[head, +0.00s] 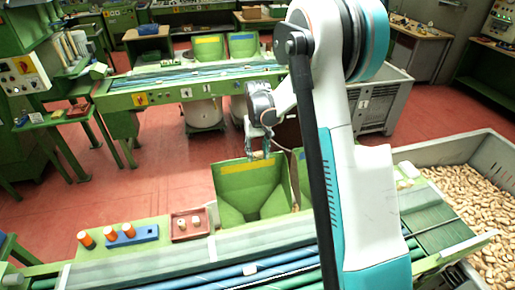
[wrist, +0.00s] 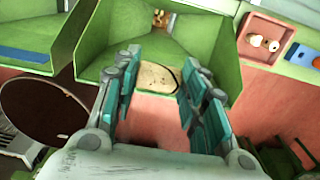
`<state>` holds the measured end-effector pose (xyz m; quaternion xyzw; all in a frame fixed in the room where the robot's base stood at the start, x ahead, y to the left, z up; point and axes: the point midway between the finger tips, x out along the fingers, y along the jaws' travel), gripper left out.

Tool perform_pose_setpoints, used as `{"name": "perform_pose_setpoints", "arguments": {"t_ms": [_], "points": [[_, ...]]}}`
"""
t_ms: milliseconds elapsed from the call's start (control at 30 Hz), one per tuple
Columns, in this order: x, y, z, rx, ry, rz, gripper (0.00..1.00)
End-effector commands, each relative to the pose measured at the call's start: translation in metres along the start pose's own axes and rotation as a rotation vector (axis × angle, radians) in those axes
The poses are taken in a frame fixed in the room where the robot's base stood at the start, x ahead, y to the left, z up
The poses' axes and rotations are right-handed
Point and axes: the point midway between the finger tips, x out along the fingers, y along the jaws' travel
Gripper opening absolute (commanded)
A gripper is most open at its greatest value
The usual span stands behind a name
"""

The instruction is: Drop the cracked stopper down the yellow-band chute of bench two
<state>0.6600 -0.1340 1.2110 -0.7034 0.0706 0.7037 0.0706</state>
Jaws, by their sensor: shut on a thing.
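My gripper (head: 259,147) is shut on a pale cork stopper (wrist: 156,76) with a dark line along one side, seen between the fingers in the wrist view. The gripper hangs at the upper rim of the near green chute, which has a yellow band (head: 231,169). In the wrist view the stopper shows against this green chute (wrist: 215,58), near its edge. I cannot tell whether it touches the chute. A second chute with a blue band (wrist: 24,57) stands beside it, mostly hidden behind my arm in the head view.
A red tray (head: 209,234) with small corks and a blue block (head: 133,237) with orange-topped items stand left of the chute. A grey crate full of corks (head: 426,150) is at right. Another bench (head: 140,88) with yellow-band and blue-band chutes stands behind, across red floor.

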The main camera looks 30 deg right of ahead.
Motion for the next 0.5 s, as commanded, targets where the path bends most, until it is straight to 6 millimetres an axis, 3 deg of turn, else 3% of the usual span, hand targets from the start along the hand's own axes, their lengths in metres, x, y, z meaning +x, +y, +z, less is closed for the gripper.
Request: {"name": "perform_pose_setpoints", "arguments": {"t_ms": [133, 433, 467, 500], "points": [[0.0129, 0.0000, 0.0001, 0.000, 0.000, 0.000, 0.31], [0.0144, 0.0000, 0.0001, 0.000, 0.000, 0.000, 0.31], [0.0144, 0.0000, 0.0001, 0.000, 0.000, 0.000, 0.46], [0.0144, 0.0000, 0.0001, 0.000, 0.000, 0.000, 0.55]]}}
